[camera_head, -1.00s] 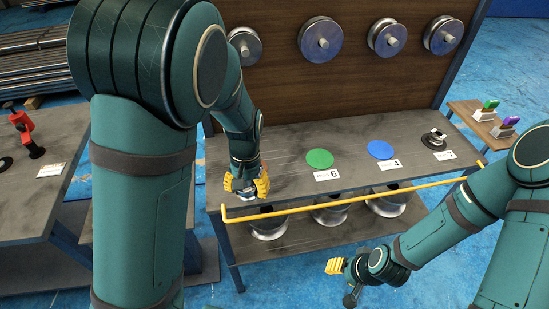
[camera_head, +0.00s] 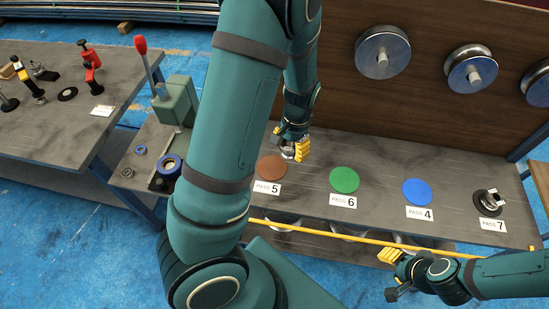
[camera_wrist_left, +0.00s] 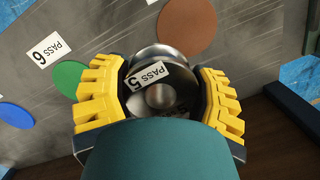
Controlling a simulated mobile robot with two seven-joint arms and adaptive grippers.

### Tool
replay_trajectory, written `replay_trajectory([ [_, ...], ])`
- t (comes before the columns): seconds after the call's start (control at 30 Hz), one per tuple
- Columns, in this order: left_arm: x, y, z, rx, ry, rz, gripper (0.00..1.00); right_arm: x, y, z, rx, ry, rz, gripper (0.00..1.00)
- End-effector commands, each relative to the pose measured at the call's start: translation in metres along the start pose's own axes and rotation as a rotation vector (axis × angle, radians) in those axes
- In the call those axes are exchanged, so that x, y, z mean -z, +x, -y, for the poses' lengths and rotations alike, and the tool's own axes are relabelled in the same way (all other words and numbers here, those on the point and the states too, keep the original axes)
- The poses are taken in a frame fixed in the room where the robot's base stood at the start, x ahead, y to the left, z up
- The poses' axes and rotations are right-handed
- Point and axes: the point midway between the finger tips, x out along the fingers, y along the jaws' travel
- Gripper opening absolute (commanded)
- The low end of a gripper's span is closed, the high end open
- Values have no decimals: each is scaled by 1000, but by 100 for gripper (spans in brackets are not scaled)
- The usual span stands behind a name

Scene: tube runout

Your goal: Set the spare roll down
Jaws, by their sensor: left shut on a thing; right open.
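My left gripper (camera_head: 294,148) is shut on a metallic spare roll (camera_head: 287,152), just behind and right of the brown disc (camera_head: 272,168). In the left wrist view the shiny roll (camera_wrist_left: 160,96) sits between the yellow fingers and bears a "PASS 5" tag. The brown disc (camera_wrist_left: 187,30) is bare, outside the grip. A "PASS 5" card (camera_head: 267,187) lies at its front. I cannot tell the roll's height above the bench (camera_head: 310,180). My right gripper (camera_head: 389,257) is open and empty, in front of the bench.
The green disc (camera_head: 344,180) and blue disc (camera_head: 417,192) are bare. A clamp-like fixture (camera_head: 491,202) stands by "PASS 7". A yellow bar (camera_head: 365,239) runs along the front. Metal rolls (camera_head: 382,52) hang on the back panel. A lever device (camera_head: 174,101) stands left.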

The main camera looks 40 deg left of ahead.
Motion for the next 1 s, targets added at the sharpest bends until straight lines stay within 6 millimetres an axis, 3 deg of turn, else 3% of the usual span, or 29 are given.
replay_trajectory([
  [0.03, -8, -5, 12, -2, 3, 2, 18, 2, -13, 4, 1, 1, -1, 47],
  [0.1, -16, -4, 23, -1, 17, 1, 18, 3, -20, 7, 2, 2, -2, 47],
  [0.3, -28, 1, 41, 0, 46, -2, 18, 5, -30, 10, 3, 3, -4, 47],
  [0.63, -24, 52, 42, 0, 51, 0, 18, 5, -24, 7, 3, 4, -5, 47],
  [1.0, -19, 83, 42, 0, 51, 0, 18, 4, -22, 7, 2, 4, -5, 47],
])
